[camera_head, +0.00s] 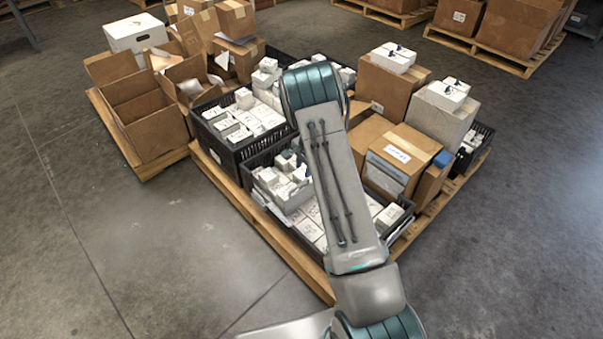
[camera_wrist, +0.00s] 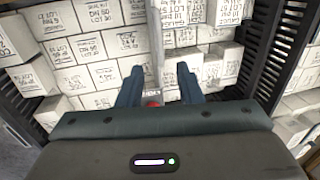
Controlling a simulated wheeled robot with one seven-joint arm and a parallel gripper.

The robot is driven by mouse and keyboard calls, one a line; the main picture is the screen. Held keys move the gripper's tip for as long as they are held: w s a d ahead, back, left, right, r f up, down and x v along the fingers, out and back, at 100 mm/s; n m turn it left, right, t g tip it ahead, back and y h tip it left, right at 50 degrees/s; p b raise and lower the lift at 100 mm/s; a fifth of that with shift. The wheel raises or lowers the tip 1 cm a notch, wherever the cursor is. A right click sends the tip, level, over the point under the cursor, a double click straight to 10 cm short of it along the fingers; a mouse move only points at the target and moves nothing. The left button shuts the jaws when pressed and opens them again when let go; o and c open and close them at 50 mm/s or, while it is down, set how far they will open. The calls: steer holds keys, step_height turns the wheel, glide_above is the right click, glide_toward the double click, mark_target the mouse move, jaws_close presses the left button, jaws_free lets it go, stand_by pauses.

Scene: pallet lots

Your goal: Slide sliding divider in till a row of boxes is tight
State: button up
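White labelled boxes (camera_wrist: 88,47) stand in rows inside a black crate (camera_wrist: 268,45) in the wrist view. A thin grey upright strip (camera_wrist: 155,42), which looks like the sliding divider seen edge-on, runs between boxes on its left and right. A small red part (camera_wrist: 152,103) shows near its close end. My gripper (camera_wrist: 159,78) is above the crate, its two dark fingers apart on either side of the strip's line. I cannot tell whether they touch it. In the head view my arm hides the gripper and the divider; white boxes (camera_head: 308,228) show beside the arm.
A second black crate (camera_head: 236,150) of white boxes stands behind on the wooden pallet (camera_head: 262,222). Cardboard boxes (camera_head: 402,157) crowd the right side of the pallet. Another pallet with open cartons (camera_head: 148,115) is at left. The floor in front is clear.

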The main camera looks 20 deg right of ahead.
steer(key=shift+s+d+r+p, duration=0.1)
steer(key=shift+s+r+p, duration=0.15)
steer(key=shift+r, duration=0.9)
steer(key=shift+s+d+r+p, duration=0.1)
steer(key=shift+s+r+p, duration=0.1)
steer(key=shift+r, duration=0.95)
steer(key=s+a+r+n+p, duration=0.2)
steer(key=s+r+p, duration=0.25)
steer(key=r, duration=0.65)
steer(key=s+a+r+n+p, duration=0.2)
steer(key=s+r+p, duration=0.25)
steer(key=r, duration=0.75)
steer(key=s+a+r+n+p, duration=0.2)
steer(key=s+r+p, duration=0.25)
steer(key=r, duration=0.65)
steer(key=s+r+n+h+p, duration=0.1)
steer(key=s+r+n+p, duration=0.5)
steer(key=s+r+p, duration=0.6)
steer(key=s+r, duration=0.7)
steer(key=s, duration=0.2)
steer(key=shift+s+a+r+n+t+p, duration=0.3)
steer(key=shift+s+r+t+p, duration=0.05)
steer(key=shift+t, duration=0.05)
steer(key=shift+o, duration=0.4)
